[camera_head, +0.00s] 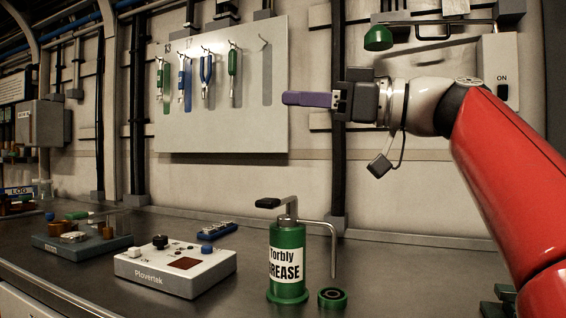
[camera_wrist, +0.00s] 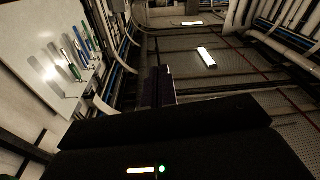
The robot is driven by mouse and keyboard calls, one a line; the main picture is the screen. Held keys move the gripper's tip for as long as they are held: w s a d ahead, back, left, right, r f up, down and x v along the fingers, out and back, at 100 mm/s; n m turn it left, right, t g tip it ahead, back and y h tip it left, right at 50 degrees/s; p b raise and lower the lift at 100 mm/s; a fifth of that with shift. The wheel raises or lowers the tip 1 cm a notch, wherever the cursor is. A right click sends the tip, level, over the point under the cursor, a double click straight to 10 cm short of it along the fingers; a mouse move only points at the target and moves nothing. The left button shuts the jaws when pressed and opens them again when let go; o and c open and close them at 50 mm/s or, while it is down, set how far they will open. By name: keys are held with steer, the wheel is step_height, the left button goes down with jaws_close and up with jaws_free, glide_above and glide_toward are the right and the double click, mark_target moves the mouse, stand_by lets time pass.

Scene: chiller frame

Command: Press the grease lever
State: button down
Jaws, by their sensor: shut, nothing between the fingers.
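The green grease pump (camera_head: 287,262), labelled "Torbly GREASE", stands upright on the dark bench. Its lever (camera_head: 275,203) sticks out to the left from the top, with a black end pad. A thin grey spout bends down on its right side. My gripper (camera_head: 290,99) is above the pump and apart from it, pointing left in front of the tool board. Its purple fingers are together and hold nothing. In the wrist view the fingers (camera_wrist: 158,88) show dark and point into the room; the pump does not show there.
A green ring (camera_head: 332,298) lies beside the pump, below the spout. A white Plovertek box (camera_head: 175,268) and a blue part (camera_head: 219,230) are to the left. A tray of parts (camera_head: 78,243) lies farther left. The tool board (camera_head: 222,130) hangs behind. Air above the lever is clear.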

steer(key=s+d+f+m+h, duration=0.2)
steer(key=d+f+h, duration=0.2)
steer(key=d+f, duration=0.2)
steer(key=shift+s+f+m+p, duration=0.15)
steer(key=shift+m+p, duration=0.2)
steer(key=shift+m, duration=0.05)
glide_above(280, 200)
steer(key=s, duration=0.2)
step_height(280, 200, down, 2)
steer(key=shift+w+d+f+b, duration=0.15)
steer(key=shift+f+b, duration=0.2)
steer(key=shift+f, duration=0.75)
steer(key=shift+d+f+b, duration=0.1)
steer(key=shift+f+b, duration=0.25)
steer(key=shift+f, duration=0.75)
